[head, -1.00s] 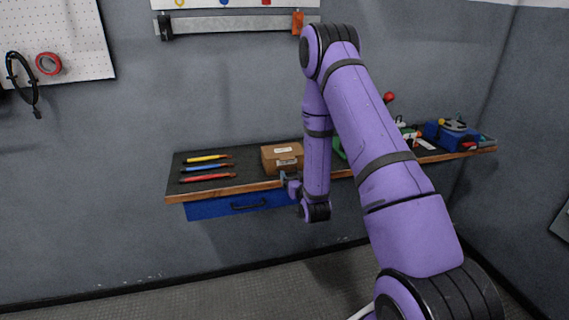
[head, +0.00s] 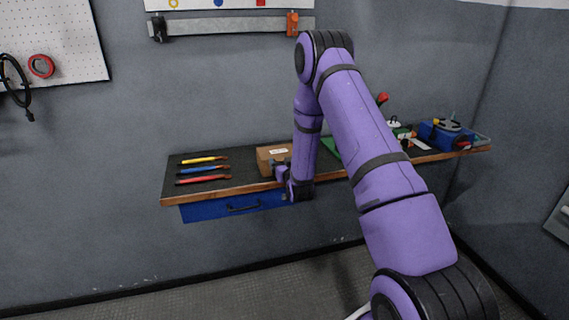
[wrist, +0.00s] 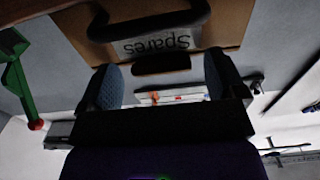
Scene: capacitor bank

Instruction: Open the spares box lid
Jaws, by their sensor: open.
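The spares box (head: 266,155) is a brown box on the bench, left of my forearm, with a pale label on top. Its lid looks closed. In the wrist view its brown front (wrist: 235,22) fills the top of the picture, with an upside-down "Spares" label (wrist: 155,44), a dark curved handle (wrist: 150,25) and a dark slot. My gripper (head: 280,168) is at the box's front in the head view. In the wrist view my gripper (wrist: 162,66) is open, its two blue-grey fingers apart with nothing held between them. Whether they touch the box I cannot tell.
The bench (head: 240,177) has a blue drawer (head: 225,208) under it. Yellow, blue and red tools (head: 203,170) lie left of the box. A blue case (head: 443,133) and small parts stand at the right end. My arm hides the middle.

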